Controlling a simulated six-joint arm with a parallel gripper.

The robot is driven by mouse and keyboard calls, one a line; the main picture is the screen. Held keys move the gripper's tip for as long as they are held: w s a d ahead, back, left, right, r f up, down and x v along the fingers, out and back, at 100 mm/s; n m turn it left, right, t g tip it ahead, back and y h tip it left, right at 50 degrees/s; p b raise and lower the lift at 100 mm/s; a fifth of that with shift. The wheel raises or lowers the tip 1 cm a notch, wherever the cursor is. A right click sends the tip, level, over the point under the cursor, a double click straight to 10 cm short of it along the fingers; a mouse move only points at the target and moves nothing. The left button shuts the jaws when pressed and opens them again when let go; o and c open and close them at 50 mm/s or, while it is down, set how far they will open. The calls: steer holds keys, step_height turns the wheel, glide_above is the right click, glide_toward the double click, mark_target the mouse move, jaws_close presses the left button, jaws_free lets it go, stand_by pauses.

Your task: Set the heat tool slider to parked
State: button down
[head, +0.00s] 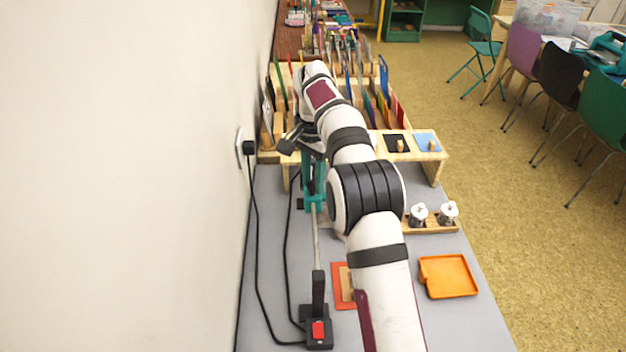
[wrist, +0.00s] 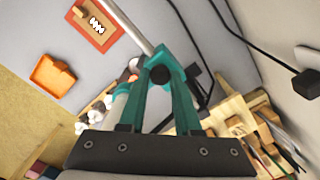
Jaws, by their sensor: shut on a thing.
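A black base with a red button (head: 318,330) stands at the front left of the grey table. A thin metal rod (head: 317,245) runs from its black upright part (head: 318,288) towards the back; the rod also shows in the wrist view (wrist: 125,23). A dark round knob (wrist: 160,75), which seems to be the slider's, sits at the rod's far end. My gripper (head: 314,203) has teal fingers; in the wrist view their tips (wrist: 160,68) meet at the knob and are shut on it. Markings for the slider positions cannot be made out.
A red-orange pad (head: 336,288) lies right of the rod, an orange tray (head: 447,292) further right. Two small metal-topped items (head: 433,214) stand on a wooden strip. Wooden racks (head: 440,157) fill the back. Black cables (head: 256,260) run along the wall at left.

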steer(key=shift+w, duration=0.2)
steer(key=c, duration=0.6)
jaws_free()
steer(key=shift+s, duration=0.1)
steer(key=shift+r, duration=0.15)
step_height(320, 180, up, 7)
steer(key=shift+f, duration=0.15)
steer(key=shift+r, duration=0.3)
